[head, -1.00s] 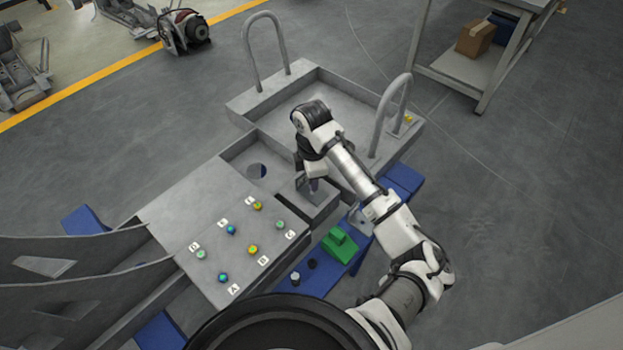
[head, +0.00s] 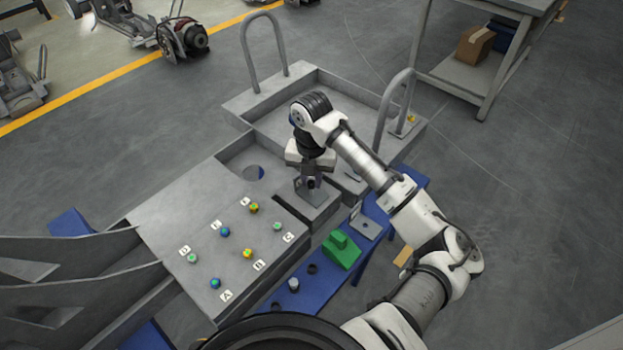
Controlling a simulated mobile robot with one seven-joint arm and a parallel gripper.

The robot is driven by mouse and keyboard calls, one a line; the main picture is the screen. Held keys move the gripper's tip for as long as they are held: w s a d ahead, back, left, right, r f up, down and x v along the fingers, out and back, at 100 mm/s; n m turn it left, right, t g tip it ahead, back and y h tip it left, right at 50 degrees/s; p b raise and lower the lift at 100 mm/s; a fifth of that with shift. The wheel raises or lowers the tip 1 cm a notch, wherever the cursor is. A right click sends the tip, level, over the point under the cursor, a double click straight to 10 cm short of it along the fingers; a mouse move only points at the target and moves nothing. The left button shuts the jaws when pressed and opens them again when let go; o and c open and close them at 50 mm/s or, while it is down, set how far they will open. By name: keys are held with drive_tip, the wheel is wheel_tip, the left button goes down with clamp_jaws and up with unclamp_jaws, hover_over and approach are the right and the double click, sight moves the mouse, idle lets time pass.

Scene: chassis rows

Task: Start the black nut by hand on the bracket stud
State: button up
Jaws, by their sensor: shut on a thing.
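My gripper (head: 311,181) points down over the grey block at the right end of the chassis part. It is shut on a small dark thing, which I take to be the black nut; the fingers mostly hide it. A small grey bracket (head: 318,197) stands on the block right under the fingers. Its stud is hidden by the gripper, so I cannot tell whether the nut touches it.
A grey plate (head: 170,215) carries several coloured nuts beside letter labels. The blue bench (head: 325,287) holds a green block (head: 341,250), dark rings (head: 312,268), a pale cylinder (head: 293,284) and a holed plate (head: 364,224). Tall hoop handles (head: 396,112) rise from the tray behind.

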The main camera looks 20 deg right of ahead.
drive_tip(key=shift+f+b, duration=0.9)
drive_tip(key=shift+f, duration=0.3)
idle(1.1)
drive_tip(key=shift+r+m+p, duration=0.15)
drive_tip(key=shift+m+p, duration=0.5)
drive_tip(key=shift+m, duration=0.45)
drive_tip(key=m+p, duration=0.1)
drive_tip(key=m, duration=0.2)
drive_tip(key=shift+a+m+p, duration=0.1)
drive_tip(key=shift+m+p, duration=0.65)
drive_tip(key=shift+m, duration=0.45)
drive_tip(key=shift+m+p, duration=0.5)
drive_tip(key=shift+m, duration=0.9)
